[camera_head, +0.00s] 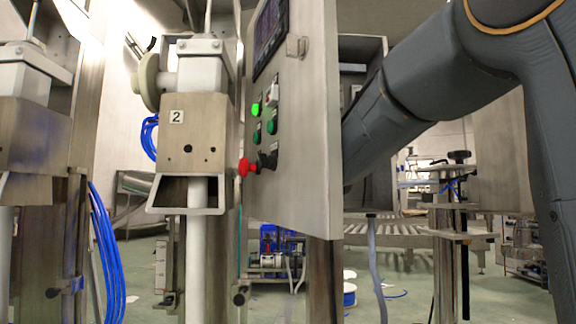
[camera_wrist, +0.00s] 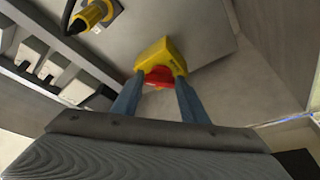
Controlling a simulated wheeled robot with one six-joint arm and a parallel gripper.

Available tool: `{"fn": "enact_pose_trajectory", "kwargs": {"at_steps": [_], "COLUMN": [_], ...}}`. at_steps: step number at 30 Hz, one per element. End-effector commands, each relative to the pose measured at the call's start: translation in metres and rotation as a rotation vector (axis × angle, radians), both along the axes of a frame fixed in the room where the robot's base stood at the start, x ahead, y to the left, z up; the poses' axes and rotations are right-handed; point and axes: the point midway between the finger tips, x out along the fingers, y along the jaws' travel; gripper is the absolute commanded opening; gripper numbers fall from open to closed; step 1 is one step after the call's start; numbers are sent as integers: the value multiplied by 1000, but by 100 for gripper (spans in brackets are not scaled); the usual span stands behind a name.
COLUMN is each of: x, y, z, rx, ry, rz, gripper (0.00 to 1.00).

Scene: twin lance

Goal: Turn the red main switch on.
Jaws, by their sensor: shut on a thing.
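The red main switch (camera_wrist: 158,75) shows in the wrist view as a red handle on a yellow plate (camera_wrist: 157,54), fixed to a grey metal surface. My gripper (camera_wrist: 159,88) has its two blue-grey fingers on either side of the red handle and is shut on it. The fingers hide the handle's sides, so its exact turn angle is hard to read. In the head view my arm reaches in from the right behind the control panel (camera_head: 308,130). The gripper and the main switch are hidden there.
A yellow and black fitting (camera_wrist: 92,14) with a dark cable sits at the wrist view's upper left. Pale blocks (camera_wrist: 40,58) line the left. In the head view the panel carries a red button (camera_head: 246,167) and green lamps (camera_head: 257,109). A machine head (camera_head: 192,125) stands left of it.

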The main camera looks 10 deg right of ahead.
Motion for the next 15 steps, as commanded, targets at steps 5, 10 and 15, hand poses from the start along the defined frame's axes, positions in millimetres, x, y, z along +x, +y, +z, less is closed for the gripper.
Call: {"fn": "enact_pose_trajectory", "kwargs": {"at_steps": [5, 10, 15], "x": [0, 0, 0], "y": [0, 1, 0], "z": [0, 0, 0], "rx": [7, 7, 7], "ry": [0, 0, 0], "rz": [1, 1, 1], "gripper": [18, 18, 57]}}
